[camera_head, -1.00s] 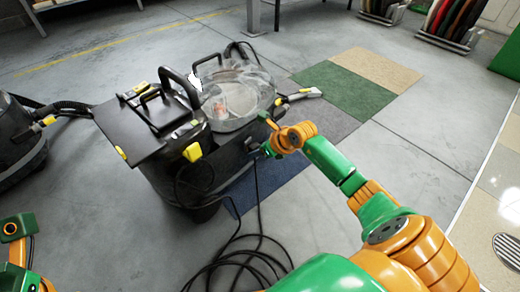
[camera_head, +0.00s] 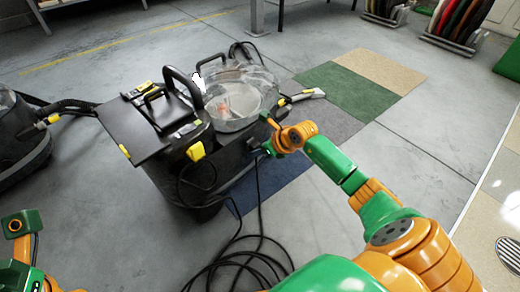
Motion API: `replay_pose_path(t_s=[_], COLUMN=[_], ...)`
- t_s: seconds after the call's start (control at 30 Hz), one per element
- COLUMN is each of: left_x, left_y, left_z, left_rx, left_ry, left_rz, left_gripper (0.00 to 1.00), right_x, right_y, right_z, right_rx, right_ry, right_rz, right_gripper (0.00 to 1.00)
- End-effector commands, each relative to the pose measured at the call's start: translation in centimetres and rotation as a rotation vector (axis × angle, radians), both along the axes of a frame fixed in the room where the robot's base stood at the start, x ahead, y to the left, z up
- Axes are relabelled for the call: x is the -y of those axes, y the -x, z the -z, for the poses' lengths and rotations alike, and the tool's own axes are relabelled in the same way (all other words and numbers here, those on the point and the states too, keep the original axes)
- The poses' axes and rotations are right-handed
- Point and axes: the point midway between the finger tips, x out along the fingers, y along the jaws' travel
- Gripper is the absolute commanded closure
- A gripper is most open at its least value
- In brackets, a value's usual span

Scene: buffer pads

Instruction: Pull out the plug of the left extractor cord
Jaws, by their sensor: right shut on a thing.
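A black carpet extractor (camera_head: 222,172) with a clear round tank (camera_head: 232,100) and yellow latches stands in the middle. A second dark extractor (camera_head: 20,140) is cut off by the left edge. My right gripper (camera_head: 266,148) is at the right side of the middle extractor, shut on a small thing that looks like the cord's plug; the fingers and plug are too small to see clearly. A black cord (camera_head: 258,195) hangs just below the gripper and runs down to loose coils (camera_head: 240,268) on the floor.
Blue, grey, green (camera_head: 345,88) and beige carpet squares lie behind and right of the middle extractor. A hose nozzle (camera_head: 305,95) rests near the tank. Racks of coloured pads (camera_head: 455,22) stand at the back right. Grey floor right of my right arm is clear.

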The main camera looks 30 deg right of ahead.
Motion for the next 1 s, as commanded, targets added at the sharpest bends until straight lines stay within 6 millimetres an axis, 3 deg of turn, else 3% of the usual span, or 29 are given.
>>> replay_pose_path(t_s=[0.97, 1.0], left_x=[0.00, 0.01], left_y=[-0.07, -0.07], left_z=[0.22, 0.21], left_rx=[-0.003, -0.003], left_ry=[-0.001, -0.001], left_rz=[-0.001, -0.001], left_gripper=[1.00, 1.00], right_x=[-0.13, -0.12], right_y=[-0.59, -0.60], right_z=[0.02, 0.01], right_rx=[0.000, 0.000], right_ry=[0.000, 0.000], right_rz=[0.000, 0.000], right_gripper=[1.00, 0.45])
